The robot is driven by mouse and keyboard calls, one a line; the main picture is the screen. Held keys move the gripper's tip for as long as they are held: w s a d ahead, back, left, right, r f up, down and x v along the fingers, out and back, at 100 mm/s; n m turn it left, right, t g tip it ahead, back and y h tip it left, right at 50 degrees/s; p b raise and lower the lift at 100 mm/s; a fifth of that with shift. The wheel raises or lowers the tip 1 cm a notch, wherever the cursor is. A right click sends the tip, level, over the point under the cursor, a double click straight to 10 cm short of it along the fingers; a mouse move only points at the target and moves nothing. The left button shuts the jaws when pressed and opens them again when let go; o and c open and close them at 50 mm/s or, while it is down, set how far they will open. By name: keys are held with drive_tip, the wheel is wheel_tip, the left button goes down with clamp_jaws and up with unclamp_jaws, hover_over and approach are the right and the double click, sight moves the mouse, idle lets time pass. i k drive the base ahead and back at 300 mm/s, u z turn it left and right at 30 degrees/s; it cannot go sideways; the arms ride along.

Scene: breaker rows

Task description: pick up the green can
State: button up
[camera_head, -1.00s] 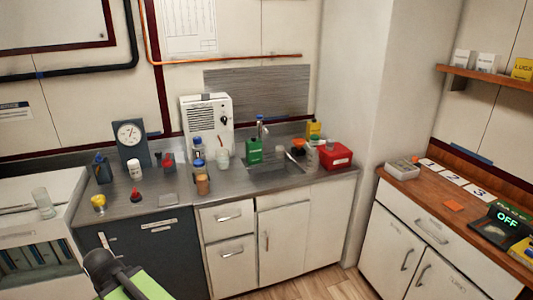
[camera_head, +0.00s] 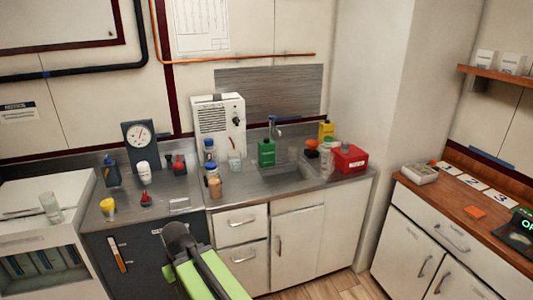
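The green can (camera_head: 266,152) is a small green container with a dark cap and a pale label. It stands upright at the back of the steel counter, beside the sink (camera_head: 278,178) and below the tap. Nothing is touching it that I can see. My own arm shows at the bottom centre as green and dark links, in front of the dark cabinet and well short of the can. My gripper's fingers do not show.
A white box-shaped device (camera_head: 218,125) stands behind and left of the can. Blue-capped bottles (camera_head: 210,152) stand left of it. A yellow container (camera_head: 326,131) and a red box (camera_head: 349,159) stand to its right. The counter's front edge lies between my arm and these.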

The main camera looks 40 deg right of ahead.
sight(266, 148)
drive_tip(key=i, duration=0.9)
drive_tip(key=u, duration=0.05)
